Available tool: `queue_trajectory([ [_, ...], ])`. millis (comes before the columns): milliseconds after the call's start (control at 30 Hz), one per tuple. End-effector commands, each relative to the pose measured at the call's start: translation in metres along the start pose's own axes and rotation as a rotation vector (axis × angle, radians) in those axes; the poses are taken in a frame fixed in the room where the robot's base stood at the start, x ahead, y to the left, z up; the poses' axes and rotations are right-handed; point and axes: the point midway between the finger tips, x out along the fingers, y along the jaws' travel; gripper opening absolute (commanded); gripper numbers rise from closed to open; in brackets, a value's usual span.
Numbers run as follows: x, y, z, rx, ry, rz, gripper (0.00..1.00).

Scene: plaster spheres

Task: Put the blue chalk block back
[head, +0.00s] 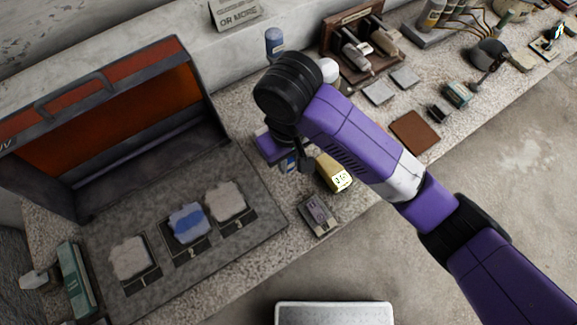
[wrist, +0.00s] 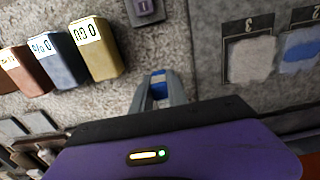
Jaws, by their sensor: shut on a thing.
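My gripper (wrist: 160,100) is shut on a small blue piece, which I take as the blue chalk block (wrist: 158,79). Only a blue end with a pale patch shows between the fingers. In the head view, my gripper (head: 287,163) is above the bench, right of the grey tray, and the blue block (head: 289,163) is partly hidden by it. I cannot tell whether the block touches the bench.
A yellow labelled block (head: 335,173) stands close to the right; a blue-grey one (wrist: 58,62) and a brown one (wrist: 24,72) show beside it. The grey tray (head: 150,205) holds pale lumps and a blue-patched one at numbered spots. A small grey device (head: 319,215) lies near the front edge.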

Motion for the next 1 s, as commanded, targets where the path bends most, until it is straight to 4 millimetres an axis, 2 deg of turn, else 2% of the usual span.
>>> queue_trajectory([
  [200,0.030,0.000,0.001,0.002,-0.004,0.001,0.00],
  [300,0.038,0.000,0.001,0.000,-0.002,0.001,0.00],
  [667,0.042,0.000,0.000,0.000,-0.001,0.000,0.00],
  [700,0.042,0.000,0.000,-0.001,-0.001,0.000,0.25],
  [800,0.041,0.000,0.000,-0.001,-0.001,0.000,0.41],
  [1000,0.041,0.000,0.000,-0.001,-0.001,0.000,0.41],
])
